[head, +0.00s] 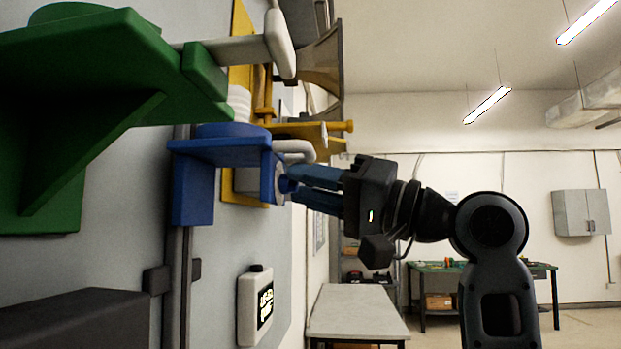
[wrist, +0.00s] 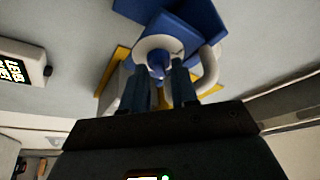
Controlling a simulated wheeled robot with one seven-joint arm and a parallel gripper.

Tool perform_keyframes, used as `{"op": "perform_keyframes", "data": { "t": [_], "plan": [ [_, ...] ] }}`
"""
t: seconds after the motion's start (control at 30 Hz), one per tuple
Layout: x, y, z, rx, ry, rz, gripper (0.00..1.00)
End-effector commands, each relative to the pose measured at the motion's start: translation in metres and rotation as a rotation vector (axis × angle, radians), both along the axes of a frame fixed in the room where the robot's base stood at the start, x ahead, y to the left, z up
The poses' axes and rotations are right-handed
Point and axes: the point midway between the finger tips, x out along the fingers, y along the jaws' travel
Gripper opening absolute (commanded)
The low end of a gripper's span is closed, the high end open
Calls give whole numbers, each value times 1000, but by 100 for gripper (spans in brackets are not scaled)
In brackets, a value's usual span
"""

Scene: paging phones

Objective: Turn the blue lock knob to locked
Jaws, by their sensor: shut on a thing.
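The blue lock knob (wrist: 157,64) sits in front of a pale round plate on the blue bracket (head: 193,190), which is fixed to the grey wall panel. My gripper (head: 292,186) reaches in from the right, and its blue-grey fingers are closed on the knob. In the wrist view the two fingers (wrist: 158,88) stand on either side of the knob, with the pale plate (wrist: 150,45) behind it. The knob is partly hidden by the fingers in the head view. I cannot tell its turned position from any mark.
A green bracket (head: 90,60) with a pale lever juts out at the upper left. Yellow parts (head: 310,135) and a horn (head: 322,65) sit behind the blue bracket. A small display box (head: 252,305) is on the wall below. A grey table (head: 355,315) stands beyond, at lower centre.

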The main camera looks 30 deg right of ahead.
Motion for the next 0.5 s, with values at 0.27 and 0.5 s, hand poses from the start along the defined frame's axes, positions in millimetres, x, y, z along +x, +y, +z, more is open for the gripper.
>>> {"op": "perform_keyframes", "data": {
  "t": [0.27, 0.5],
  "plan": [
    [0, -1, 0, 1, 2, -1, 0],
    [0, 0, 0, 0, 2, -1, 38]
  ]
}}
